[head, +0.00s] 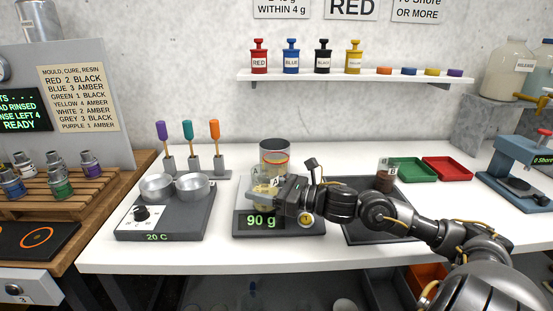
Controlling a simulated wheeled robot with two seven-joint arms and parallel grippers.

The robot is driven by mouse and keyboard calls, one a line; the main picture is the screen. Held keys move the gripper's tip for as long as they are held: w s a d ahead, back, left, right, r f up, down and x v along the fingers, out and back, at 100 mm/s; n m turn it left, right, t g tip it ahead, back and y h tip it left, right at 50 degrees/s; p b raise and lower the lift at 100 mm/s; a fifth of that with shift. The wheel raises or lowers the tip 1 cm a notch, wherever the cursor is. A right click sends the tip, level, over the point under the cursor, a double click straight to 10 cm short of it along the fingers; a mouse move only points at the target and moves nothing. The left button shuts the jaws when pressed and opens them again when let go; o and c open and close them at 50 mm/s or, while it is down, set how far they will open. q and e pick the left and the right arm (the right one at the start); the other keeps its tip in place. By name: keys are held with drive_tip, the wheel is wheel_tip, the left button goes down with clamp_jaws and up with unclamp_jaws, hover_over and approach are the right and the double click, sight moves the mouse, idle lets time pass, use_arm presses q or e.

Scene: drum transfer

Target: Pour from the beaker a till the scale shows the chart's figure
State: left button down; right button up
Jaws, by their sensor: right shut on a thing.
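The scale (305,228) stands on the white table and its display reads 90 g. A clear vessel with a yellowish lower part and an "A" label, seemingly beaker a (261,187), is at the scale. My right gripper (270,198) is shut on it, covering part of it. Its tilt and whether it touches the scale are hard to tell. A dark-rimmed cylinder (274,148) shows just behind and above it; where it rests is hidden. The chart (78,98) on the left panel lists moulds, cures and resins. My left gripper is not in view.
Left of the scale is a grey unit (182,218) with two metal pans, reading 20 C. Green (411,169) and red (447,169) trays lie right. Bare table lies along the front.

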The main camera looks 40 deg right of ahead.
sight(262, 167)
drive_tip(key=shift+r, duration=0.1)
wheel_tip(262, 167, up, 6)
drive_tip(key=p, duration=0.2)
drive_tip(key=shift+p, duration=0.35)
